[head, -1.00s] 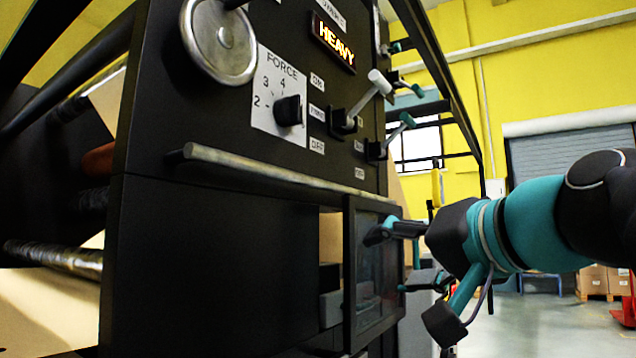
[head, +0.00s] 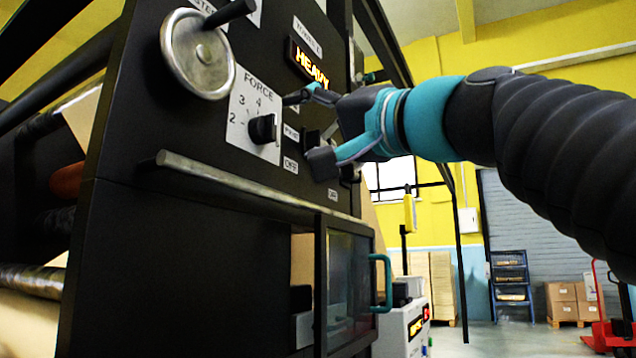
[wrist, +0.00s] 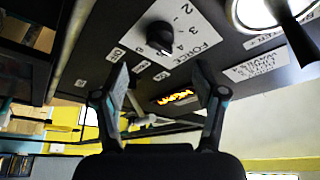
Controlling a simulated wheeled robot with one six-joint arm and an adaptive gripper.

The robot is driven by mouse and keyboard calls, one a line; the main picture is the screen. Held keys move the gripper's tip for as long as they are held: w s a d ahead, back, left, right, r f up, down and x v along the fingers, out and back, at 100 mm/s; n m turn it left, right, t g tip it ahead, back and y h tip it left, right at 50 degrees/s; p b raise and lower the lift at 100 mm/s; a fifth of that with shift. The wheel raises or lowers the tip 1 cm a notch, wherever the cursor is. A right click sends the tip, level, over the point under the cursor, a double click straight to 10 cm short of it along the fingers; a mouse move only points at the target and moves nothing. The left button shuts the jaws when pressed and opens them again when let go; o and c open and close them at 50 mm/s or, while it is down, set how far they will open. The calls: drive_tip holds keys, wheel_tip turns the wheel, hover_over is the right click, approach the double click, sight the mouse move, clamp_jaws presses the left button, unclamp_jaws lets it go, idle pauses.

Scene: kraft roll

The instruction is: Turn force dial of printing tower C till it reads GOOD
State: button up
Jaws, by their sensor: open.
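The force dial (head: 263,129) is a black knob on a white plate marked FORCE, with the numbers 2, 3 and 4 showing, on the black machine front. It also shows in the wrist view (wrist: 160,37), beyond the fingers. The display (head: 309,64) above it glows orange and reads HEAVY; it shows in the wrist view too (wrist: 175,97). My gripper (head: 300,128) is open and empty, just right of the dial and apart from it. In the wrist view its two fingers (wrist: 167,85) are spread, with the display between them. No tower letter is readable.
A round metal handwheel (head: 198,54) is up and left of the dial. A grey horizontal bar (head: 255,188) juts out below it. Levers beside the dial are partly hidden by my gripper. A cabinet door with a teal handle (head: 386,283) is lower down.

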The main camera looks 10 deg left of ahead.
sight(269, 130)
drive_tip(key=p+x, duration=0.2)
drive_tip(key=x, duration=0.7)
drive_tip(key=shift+s+p, duration=0.1)
drive_tip(key=shift+p, duration=0.25)
drive_tip(key=shift+f, duration=0.1)
drive_tip(key=c, duration=1.1)
